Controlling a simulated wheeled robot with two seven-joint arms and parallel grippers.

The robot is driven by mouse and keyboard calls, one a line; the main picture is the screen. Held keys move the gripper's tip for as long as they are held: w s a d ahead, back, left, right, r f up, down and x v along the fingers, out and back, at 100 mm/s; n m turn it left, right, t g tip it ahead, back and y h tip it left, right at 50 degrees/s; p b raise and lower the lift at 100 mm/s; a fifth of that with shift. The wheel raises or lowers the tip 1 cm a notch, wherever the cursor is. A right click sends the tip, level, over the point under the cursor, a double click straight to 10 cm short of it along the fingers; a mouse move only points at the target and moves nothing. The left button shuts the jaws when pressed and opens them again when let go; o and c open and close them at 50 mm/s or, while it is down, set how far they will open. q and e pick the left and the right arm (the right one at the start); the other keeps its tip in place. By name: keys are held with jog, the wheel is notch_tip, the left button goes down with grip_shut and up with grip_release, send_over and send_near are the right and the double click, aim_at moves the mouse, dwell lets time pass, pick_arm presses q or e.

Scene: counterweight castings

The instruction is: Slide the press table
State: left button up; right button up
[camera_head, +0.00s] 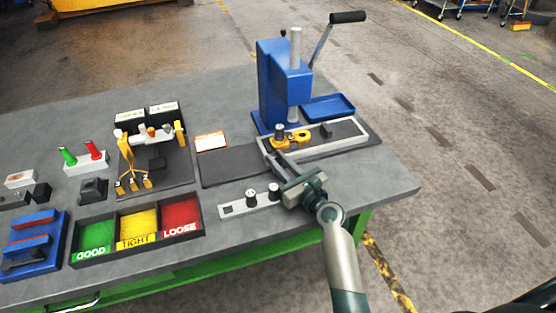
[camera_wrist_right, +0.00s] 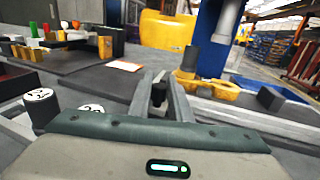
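The blue press (camera_head: 284,85) stands at the back right of the bench, with a grey ram and a black-gripped lever. Its press table (camera_head: 346,146) is a pale-framed slide with a dark top in front of the press. A yellow casting (camera_head: 291,139) lies towards its left end and also shows in the right wrist view (camera_wrist_right: 222,92). My right gripper (camera_head: 273,156) reaches the left end of the table. In the right wrist view its fingers (camera_wrist_right: 160,92) stand on both sides of a dark upright handle (camera_wrist_right: 159,94) and appear closed on it. My left gripper is not in view.
A dark flat plate (camera_head: 240,166) lies left of the press table. A pale strip with labelled round weights (camera_head: 232,209) lies in front. A three-part sorting tray (camera_head: 137,231), a fixture board and a blue stand (camera_head: 35,243) occupy the left. A blue tray (camera_head: 328,107) sits beside the press.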

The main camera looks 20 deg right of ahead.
aim_at(294, 157)
jog(key=shift+w+d, duration=0.1)
jog(key=shift+d, duration=2.4)
grip_shut()
jog(key=shift+a+r, duration=0.1)
jog(key=o, duration=0.5)
grip_release()
jog(key=o, duration=0.4)
jog(key=shift+d, duration=0.2)
jog(key=shift+a, duration=0.1)
jog(key=shift+s, duration=0.2)
